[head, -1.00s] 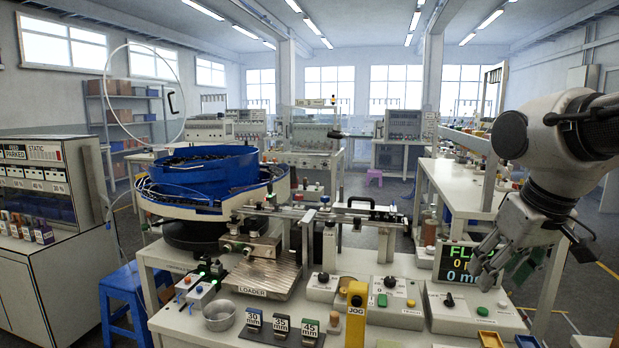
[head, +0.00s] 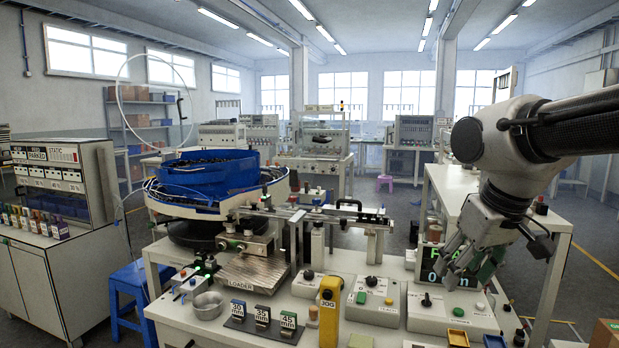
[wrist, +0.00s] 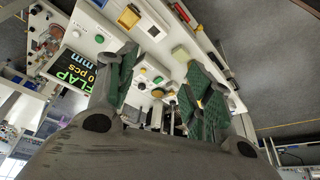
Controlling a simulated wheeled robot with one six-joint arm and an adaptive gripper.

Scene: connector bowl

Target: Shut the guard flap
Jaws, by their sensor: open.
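The guard flap looks like a clear round cover with a pale rim (head: 118,92) and a dark handle (head: 181,108). It stands raised, nearly upright, at the back left of the blue bowl (head: 205,172). The bowl's top is uncovered and dark small parts lie in it. My gripper (head: 456,268) is at the right, in front of the display, well apart from the flap. Its green-padded fingers are spread and empty; they also show in the wrist view (wrist: 155,75), above the bench controls. The flap does not show in the wrist view.
A display (wrist: 75,72) reading FLAP is partly hidden by my gripper in the head view. A linear track (head: 330,215), a yellow JOG post (head: 331,305) and control boxes (head: 372,300) stand on the bench. A blue stool (head: 130,290) and a cabinet (head: 45,270) are at the left.

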